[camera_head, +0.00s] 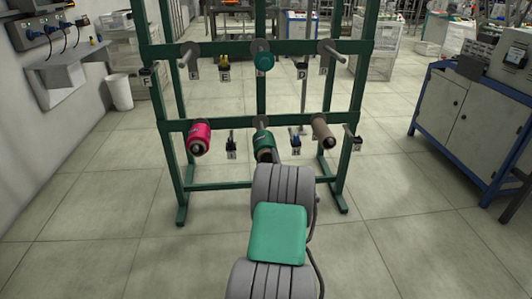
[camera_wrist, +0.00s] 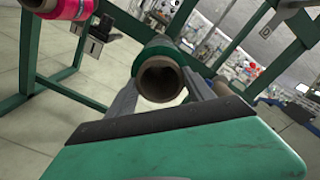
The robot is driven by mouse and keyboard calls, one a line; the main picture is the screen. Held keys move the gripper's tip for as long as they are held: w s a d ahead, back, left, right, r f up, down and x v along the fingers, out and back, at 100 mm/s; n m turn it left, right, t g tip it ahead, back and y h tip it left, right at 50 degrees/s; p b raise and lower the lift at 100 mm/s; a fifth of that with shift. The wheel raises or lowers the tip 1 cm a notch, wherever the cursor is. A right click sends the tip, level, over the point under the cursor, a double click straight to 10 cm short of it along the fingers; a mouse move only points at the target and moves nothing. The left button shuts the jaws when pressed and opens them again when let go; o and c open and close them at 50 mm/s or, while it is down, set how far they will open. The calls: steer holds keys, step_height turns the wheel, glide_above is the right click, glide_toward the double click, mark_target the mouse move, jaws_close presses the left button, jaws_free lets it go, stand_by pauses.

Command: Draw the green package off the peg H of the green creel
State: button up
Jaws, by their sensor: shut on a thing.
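The green package (camera_head: 264,141) is on the lower row of the green creel (camera_head: 261,96), between a pink and a tan package. In the wrist view, the green package (camera_wrist: 157,54) shows its brown tube end toward me. My gripper (camera_wrist: 163,84) is shut on it, with one finger on each side of the tube. My gripper also shows in the head view (camera_head: 265,157), partly behind my arm.
The pink package (camera_head: 199,138) and tan package (camera_head: 322,131) hang on either side. A teal package (camera_head: 263,61) is on the upper row, with bare pegs beside it. A blue-framed cabinet (camera_head: 457,124) stands right and a white bin (camera_head: 119,92) left. The floor around is clear.

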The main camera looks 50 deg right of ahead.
steer(key=shift+v, duration=1.75)
steer(key=b+v, duration=0.2)
steer(key=v, duration=0.7)
steer(key=shift+s+a, duration=0.2)
steer(key=shift+a, duration=0.05)
steer(key=shift+r, duration=0.1)
